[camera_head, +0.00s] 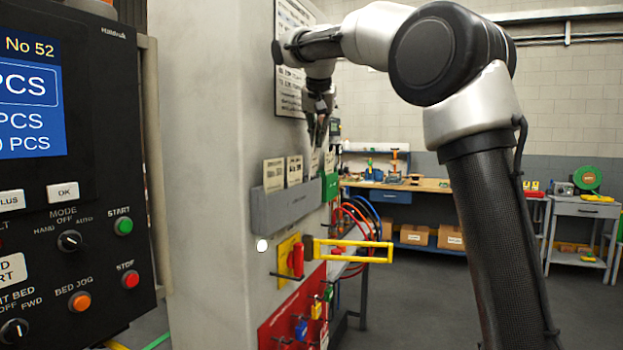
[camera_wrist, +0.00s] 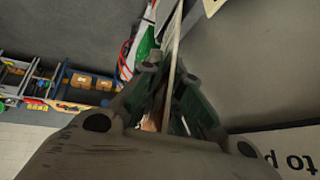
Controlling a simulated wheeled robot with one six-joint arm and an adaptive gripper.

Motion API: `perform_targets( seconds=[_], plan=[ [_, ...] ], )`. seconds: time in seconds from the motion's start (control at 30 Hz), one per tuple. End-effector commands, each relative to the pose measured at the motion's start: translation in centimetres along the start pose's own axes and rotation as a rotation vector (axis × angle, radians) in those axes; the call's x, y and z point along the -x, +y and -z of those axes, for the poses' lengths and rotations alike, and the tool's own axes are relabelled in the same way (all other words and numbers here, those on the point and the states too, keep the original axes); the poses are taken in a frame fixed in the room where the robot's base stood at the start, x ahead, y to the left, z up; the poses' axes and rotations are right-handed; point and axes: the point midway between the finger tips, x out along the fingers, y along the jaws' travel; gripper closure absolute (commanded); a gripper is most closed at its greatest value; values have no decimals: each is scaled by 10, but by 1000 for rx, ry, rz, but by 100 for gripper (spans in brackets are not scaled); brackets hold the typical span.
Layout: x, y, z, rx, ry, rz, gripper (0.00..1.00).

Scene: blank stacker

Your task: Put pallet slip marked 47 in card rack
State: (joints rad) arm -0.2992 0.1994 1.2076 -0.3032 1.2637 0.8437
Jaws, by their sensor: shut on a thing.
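The grey card rack (camera_head: 262,212) is fixed to the side of the pale column, with several cream slips (camera_head: 274,174) standing in it. My gripper (camera_head: 318,138) is above the rack's right part, pointing down. It is shut on a thin pale slip (camera_wrist: 174,55), seen edge-on between the fingers in the wrist view (camera_wrist: 168,100). In the head view the slip just below my fingertips overlaps the rack's right end. I cannot tell whether its lower edge is inside the rack. The number on the held slip is not readable.
A control panel (camera_head: 75,150) stands close at the left. A green holder (camera_head: 329,187) is beside the rack's right end. Below are a yellow lockout bar (camera_head: 350,243) and a red board (camera_head: 290,325) with locks.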

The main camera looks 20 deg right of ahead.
Motion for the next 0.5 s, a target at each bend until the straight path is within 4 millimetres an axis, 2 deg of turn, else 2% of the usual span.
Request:
perform_targets(
  seconds=[0.03, 0.37, 0.4, 0.5],
  plan=[
    [-8, -4, -5, 8, -13, 5, 100],
    [-6, -5, -4, 8, -6, 11, 100],
    [-6, -5, -4, 8, -6, 11, 90],
    [-5, -4, -3, 7, -3, 11, 72]
  ],
)
